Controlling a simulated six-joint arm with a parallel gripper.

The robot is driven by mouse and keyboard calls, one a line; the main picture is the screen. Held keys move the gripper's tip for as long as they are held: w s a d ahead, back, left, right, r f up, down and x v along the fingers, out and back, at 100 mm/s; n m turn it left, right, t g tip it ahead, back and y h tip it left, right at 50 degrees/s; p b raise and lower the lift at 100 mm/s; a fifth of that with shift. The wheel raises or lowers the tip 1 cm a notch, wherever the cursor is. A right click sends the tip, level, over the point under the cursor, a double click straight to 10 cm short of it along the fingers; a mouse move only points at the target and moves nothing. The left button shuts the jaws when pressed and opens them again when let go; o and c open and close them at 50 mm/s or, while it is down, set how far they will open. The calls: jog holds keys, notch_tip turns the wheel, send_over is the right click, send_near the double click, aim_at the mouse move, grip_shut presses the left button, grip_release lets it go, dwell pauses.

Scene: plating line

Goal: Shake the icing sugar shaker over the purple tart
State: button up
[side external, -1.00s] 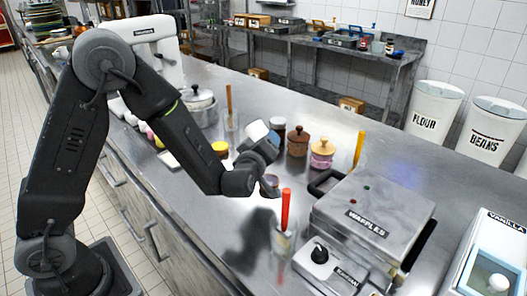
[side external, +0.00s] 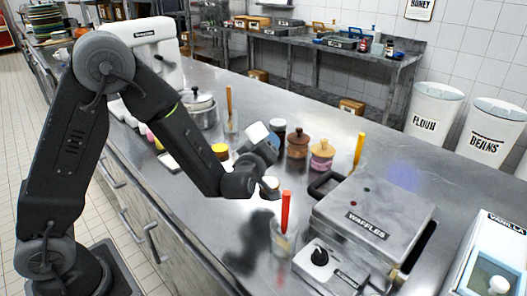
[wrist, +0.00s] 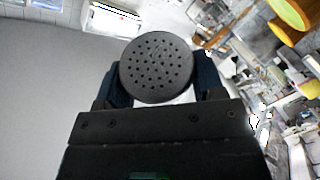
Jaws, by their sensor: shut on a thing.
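My gripper (side external: 264,185) is shut on the icing sugar shaker (wrist: 157,67). In the wrist view the shaker's round grey perforated lid faces the camera, with a dark finger on each side of it. In the side view only a small pale part of the shaker (side external: 271,183) shows at the end of my gripper, above the steel counter. I cannot make out a purple tart in either view. Small pink and yellow items behind my arm are too small and covered to identify.
A glass with a red-handled tool (side external: 285,213) stands close in front of my gripper. The waffle iron (side external: 372,215) is to the right. Lidded jars (side external: 321,157) and a glass with a yellow stick (side external: 359,150) stand behind.

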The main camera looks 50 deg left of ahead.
notch_tip(320, 180, down, 2)
notch_tip(320, 180, up, 2)
jog(key=shift+r, duration=0.1)
notch_tip(320, 180, down, 2)
jog(key=shift+f, duration=0.1)
notch_tip(320, 180, up, 2)
jog(key=shift+r, duration=0.1)
notch_tip(320, 180, down, 2)
jog(key=shift+f, duration=0.15)
dwell(0.3)
